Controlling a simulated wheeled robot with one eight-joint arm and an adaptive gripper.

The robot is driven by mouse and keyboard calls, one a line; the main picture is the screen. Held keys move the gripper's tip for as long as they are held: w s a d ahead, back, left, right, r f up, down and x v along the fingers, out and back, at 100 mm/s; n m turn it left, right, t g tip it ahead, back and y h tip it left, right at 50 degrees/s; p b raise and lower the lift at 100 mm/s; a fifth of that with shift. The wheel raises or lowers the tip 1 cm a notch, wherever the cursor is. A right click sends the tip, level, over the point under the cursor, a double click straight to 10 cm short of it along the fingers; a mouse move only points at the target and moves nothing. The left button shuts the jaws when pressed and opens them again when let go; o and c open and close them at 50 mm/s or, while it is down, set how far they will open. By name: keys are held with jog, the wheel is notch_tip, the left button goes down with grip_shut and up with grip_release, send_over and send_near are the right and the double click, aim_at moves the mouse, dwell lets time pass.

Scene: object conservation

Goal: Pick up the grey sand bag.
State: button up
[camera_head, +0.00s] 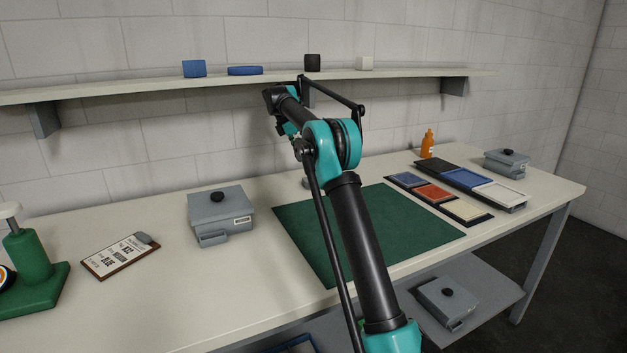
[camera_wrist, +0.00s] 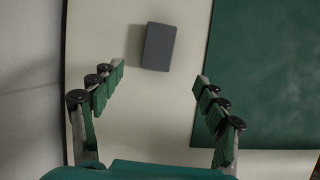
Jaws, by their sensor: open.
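The grey sand bag (camera_wrist: 158,47) is a dark grey rectangular block on the pale table, beside the green mat's edge. In the wrist view it lies just beyond the fingertips, roughly centred between them, and nothing grips it. My gripper (camera_wrist: 160,76) is open and empty, with a finger on each side of the picture. In the head view only a small grey piece of what seems to be the bag (camera_head: 307,183) shows behind my arm. My gripper is mostly hidden there by the arm.
The green mat (camera_head: 410,231) is bare. A grey lidded box (camera_head: 221,222), a clipboard (camera_head: 118,257) and a green stand (camera_head: 32,262) are at left. Coloured trays (camera_head: 434,193), an orange bottle (camera_head: 427,146) and another grey box (camera_head: 506,163) are at right. A wall shelf (camera_head: 130,90) runs above.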

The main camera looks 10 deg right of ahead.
aim_at(313, 178)
jog(key=x, duration=1.2)
jog(key=shift+w+d, duration=0.15)
jog(key=c, duration=1.5)
jog(key=shift+r, duration=0.1)
